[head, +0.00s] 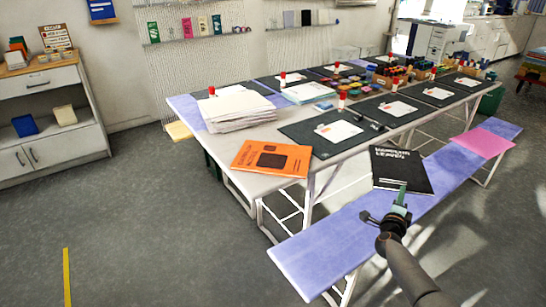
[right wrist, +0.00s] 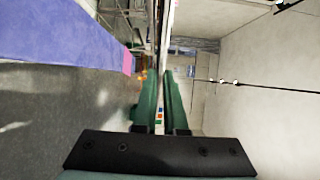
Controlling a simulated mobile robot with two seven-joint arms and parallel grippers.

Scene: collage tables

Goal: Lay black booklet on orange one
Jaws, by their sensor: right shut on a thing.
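The black booklet (head: 400,168) with white lettering is held at its near edge by my right gripper (head: 400,198), above the blue bench. In the right wrist view the green fingers (right wrist: 164,105) are close together, with a thin pale strip between them that looks like the booklet (right wrist: 168,40) edge-on. The orange booklet (head: 258,158) with dark print lies flat at the near left corner of the table, to the left of the black one and apart from it. My left gripper is not in view.
The long table (head: 219,147) holds a stack of white paper (head: 238,108) behind the orange booklet, and dark mats (head: 320,147) with white cards and red-capped glue sticks. A blue bench (head: 330,240) runs along the near side, with a pink sheet (head: 482,143) on it.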

